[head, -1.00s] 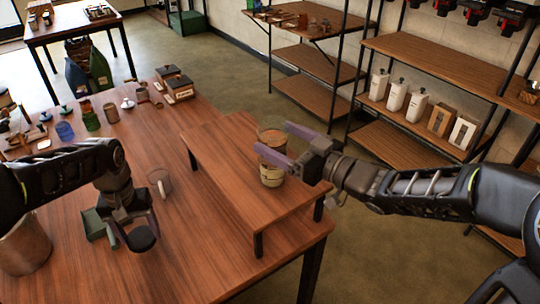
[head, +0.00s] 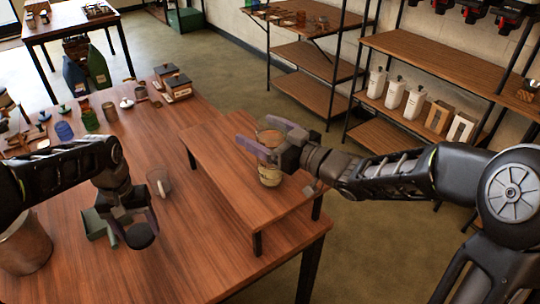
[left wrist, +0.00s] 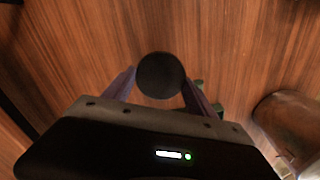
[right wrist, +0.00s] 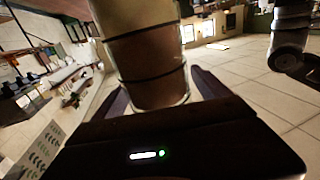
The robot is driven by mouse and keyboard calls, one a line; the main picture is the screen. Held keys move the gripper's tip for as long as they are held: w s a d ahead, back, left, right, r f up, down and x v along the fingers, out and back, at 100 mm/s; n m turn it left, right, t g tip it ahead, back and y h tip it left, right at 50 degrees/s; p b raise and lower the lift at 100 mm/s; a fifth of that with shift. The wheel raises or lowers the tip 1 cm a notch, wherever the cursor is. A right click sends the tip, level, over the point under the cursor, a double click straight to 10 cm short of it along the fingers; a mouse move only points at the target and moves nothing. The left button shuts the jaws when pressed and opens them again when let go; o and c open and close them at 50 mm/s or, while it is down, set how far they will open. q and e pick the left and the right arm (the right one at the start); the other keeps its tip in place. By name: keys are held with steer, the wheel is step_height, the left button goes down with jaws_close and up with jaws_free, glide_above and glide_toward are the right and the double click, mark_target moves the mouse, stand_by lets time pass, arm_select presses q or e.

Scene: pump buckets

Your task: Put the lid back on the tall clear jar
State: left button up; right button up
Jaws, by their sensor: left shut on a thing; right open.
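The tall clear jar (head: 269,174) stands upright on the raised wooden shelf, with brown contents and a pale label. In the right wrist view the jar (right wrist: 148,65) rises between the spread fingers. My right gripper (head: 257,136) is open around the jar's upper part; I cannot tell whether a finger touches it. My left gripper (head: 138,230) is shut on a dark round lid (head: 140,236), held over the table to the left of the shelf. The lid (left wrist: 161,76) also shows between the fingertips in the left wrist view.
The raised shelf (head: 215,165) stands on the table (head: 190,265). A clear cup (head: 159,183) and a green box (head: 97,224) are near my left gripper. A large brown pot (head: 24,245) is at the left. Several small jars crowd the table's far left.

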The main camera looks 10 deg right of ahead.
steer(key=shift+c, duration=0.3)
jaws_close()
stand_by(0.7)
steer(key=shift+r, duration=0.1)
